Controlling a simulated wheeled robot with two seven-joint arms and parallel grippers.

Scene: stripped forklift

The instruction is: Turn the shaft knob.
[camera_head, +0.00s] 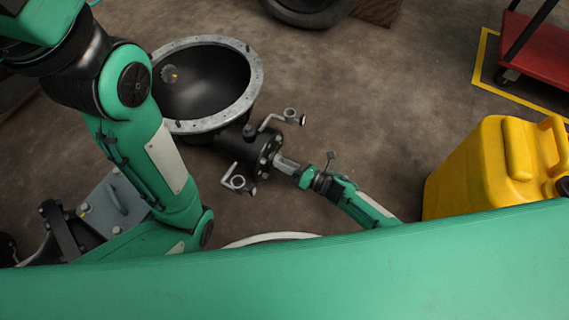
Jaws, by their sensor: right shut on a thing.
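A black shaft housing (235,142) with a bolted end flange sticks out from the wide, open metal bell housing (207,85). My right gripper (283,164) reaches in from the lower right and meets the end of the shaft housing at the flange. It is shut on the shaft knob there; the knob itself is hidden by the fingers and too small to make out. My left arm hangs down the left side of the view, and its gripper does not show.
Two bent metal arms with ring ends, an upper one (292,117) and a lower one (236,182), flank the flange close to my right gripper. A yellow jerrycan (476,172) stands at the right. A red cart (541,52) is at the upper right. Bare floor lies between.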

